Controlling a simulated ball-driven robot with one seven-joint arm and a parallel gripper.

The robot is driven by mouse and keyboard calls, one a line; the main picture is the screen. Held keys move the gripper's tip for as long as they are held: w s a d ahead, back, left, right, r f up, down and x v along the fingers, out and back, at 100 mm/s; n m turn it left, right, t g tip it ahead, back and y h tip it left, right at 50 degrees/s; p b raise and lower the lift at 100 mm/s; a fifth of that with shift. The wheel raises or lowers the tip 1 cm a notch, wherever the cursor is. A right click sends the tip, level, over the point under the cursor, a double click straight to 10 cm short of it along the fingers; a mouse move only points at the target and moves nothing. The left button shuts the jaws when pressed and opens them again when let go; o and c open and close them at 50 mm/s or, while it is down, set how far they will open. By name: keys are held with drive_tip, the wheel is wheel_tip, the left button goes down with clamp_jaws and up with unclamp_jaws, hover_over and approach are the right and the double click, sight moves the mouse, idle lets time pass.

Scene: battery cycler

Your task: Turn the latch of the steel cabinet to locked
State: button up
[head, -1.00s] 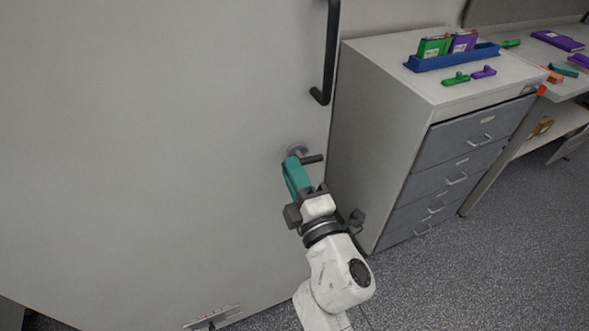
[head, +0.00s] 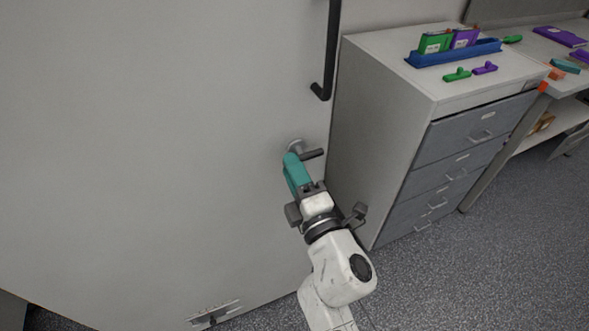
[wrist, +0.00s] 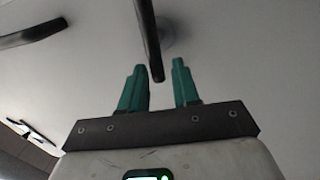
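The steel cabinet (head: 160,130) is a large pale grey panel filling the left of the head view. Its latch (head: 313,154) is a short dark lever on a round base, pointing right in the head view, below the long black handle. In the wrist view the latch (wrist: 148,38) comes down from the top, its free end showing between my fingertips. My gripper (head: 290,157) has teal fingers and is at the latch, just left of and below the lever. In the wrist view my gripper (wrist: 157,72) is open, with a gap on both sides of the lever. Contact cannot be told.
The black bar handle (head: 328,60) is above the latch; it also shows in the wrist view (wrist: 32,36). A grey drawer unit (head: 385,130) stands close on the right, with a blue tray (head: 455,54) on top. A small plate (head: 214,314) sits low on the cabinet.

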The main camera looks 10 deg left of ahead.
drive_tip(key=shift+o, duration=0.8)
drive_tip(key=shift+d, duration=0.1)
drive_tip(key=v, duration=1)
drive_tip(key=shift+s+d+p, duration=0.25)
drive_tip(key=shift+p, duration=0.1)
drive_tip(key=d+f+m+g+h, duration=0.1)
drive_tip(key=d+f+m+h, duration=0.3)
drive_tip(key=d, duration=0.4)
drive_tip(key=d+f+m+g+h, duration=0.1)
drive_tip(key=d+f+m+h, duration=0.2)
drive_tip(key=d+m+h, duration=0.35)
drive_tip(key=d+f+m+g+h, duration=0.25)
drive_tip(key=d+m, duration=0.35)
drive_tip(key=d, duration=0.3)
drive_tip(key=s+d+f+m+g, duration=0.5)
drive_tip(key=s+d+f, duration=0.15)
drive_tip(key=s, duration=0.35)
drive_tip(key=s+f+m+g, duration=0.2)
drive_tip(key=s+g, duration=0.1)
drive_tip(key=s, duration=0.4)
drive_tip(key=s+a+f+m+g+y, duration=0.1)
drive_tip(key=s+f+m+g, duration=0.1)
drive_tip(key=s, duration=0.4)
drive_tip(key=shift+s+g+y, duration=0.3)
drive_tip(key=shift+s+g, duration=0.05)
drive_tip(key=shift+g, duration=0.3)
